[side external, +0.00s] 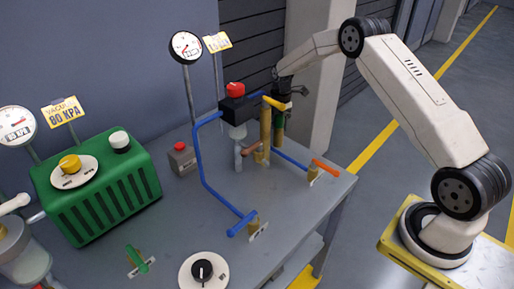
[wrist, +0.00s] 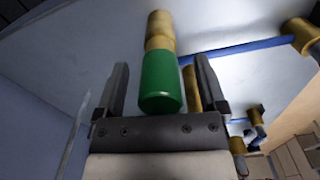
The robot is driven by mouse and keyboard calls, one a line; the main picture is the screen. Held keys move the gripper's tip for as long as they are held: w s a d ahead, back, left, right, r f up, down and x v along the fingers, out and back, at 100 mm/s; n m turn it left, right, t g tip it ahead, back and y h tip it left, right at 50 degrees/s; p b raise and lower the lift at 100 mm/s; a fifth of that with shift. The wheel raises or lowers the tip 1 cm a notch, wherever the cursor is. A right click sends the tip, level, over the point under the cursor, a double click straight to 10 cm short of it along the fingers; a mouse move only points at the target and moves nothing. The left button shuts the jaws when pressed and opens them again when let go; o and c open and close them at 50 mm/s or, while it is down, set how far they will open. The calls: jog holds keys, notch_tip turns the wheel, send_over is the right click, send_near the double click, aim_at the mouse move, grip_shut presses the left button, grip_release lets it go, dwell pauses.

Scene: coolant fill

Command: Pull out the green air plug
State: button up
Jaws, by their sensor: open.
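The green air plug (wrist: 160,85) is a green cylinder on a brass fitting (wrist: 159,32). In the wrist view it lies between the two fingers of my gripper (wrist: 162,66). The fingers are open, with a gap on each side of the plug. In the side external view my gripper (side external: 284,98) is at the far end of the bench, by the brass and blue pipework. A piece of the green plug (side external: 277,132) shows there, partly hidden behind a brass column.
A brass post (wrist: 191,88) stands close to my right finger in the wrist view. Blue pipes (side external: 203,165), a red-capped black block (side external: 237,107) and an orange-handled valve (side external: 325,167) are nearby. A green box (side external: 135,190) stands left on the grey bench (side external: 185,220).

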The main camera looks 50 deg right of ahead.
jog(key=shift+f, duration=0.6)
jog(key=c, duration=1.2)
jog(key=o, duration=0.5)
jog(key=c, duration=0.4)
jog(key=shift+r, duration=0.1)
jog(key=shift+r, duration=0.35)
jog(key=shift+r, duration=2.35)
